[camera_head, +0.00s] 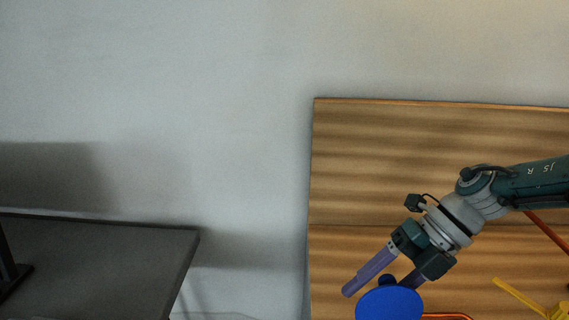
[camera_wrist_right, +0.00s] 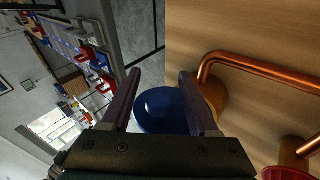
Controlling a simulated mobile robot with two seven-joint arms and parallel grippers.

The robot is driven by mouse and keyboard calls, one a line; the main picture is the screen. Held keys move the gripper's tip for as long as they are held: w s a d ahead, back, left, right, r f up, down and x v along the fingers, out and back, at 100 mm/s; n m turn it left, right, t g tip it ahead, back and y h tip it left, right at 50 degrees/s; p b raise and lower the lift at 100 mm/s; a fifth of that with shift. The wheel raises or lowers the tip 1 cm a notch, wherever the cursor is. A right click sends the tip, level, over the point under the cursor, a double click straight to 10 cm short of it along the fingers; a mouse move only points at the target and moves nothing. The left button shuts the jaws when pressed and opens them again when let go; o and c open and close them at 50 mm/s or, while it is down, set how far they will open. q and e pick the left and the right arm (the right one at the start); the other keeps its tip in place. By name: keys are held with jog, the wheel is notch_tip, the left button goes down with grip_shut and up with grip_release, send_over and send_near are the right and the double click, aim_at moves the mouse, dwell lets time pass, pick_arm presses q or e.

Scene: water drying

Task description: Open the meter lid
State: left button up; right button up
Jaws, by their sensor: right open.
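The blue round meter lid (camera_head: 388,305) is at the bottom edge of the head view, in front of the wooden panel, with a dark knob at its upper edge. In the right wrist view the lid (camera_wrist_right: 148,121) lies between and beyond my fingers, with a round raised part at its middle. A brass-coloured body (camera_wrist_right: 216,94) shows beside it, mostly hidden. My right gripper (camera_head: 376,288) is open, its fingers at either side of the lid's knob end; I cannot tell whether they touch it. My left gripper is not in view.
Copper pipes (camera_wrist_right: 262,66) run along the wooden panel (camera_head: 400,150). A yellow handle (camera_head: 520,297) is at the lower right of the head view, and a red part (camera_wrist_right: 290,172) is at the wrist view's lower right. A dark table (camera_head: 100,260) stands at the left.

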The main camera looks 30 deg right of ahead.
jog(key=shift+r, duration=0.1)
jog(key=shift+d+r, duration=0.25)
jog(key=p+v, duration=0.1)
jog(key=v, duration=0.8)
jog(key=shift+s+p, duration=0.1)
jog(key=shift+p, duration=0.2)
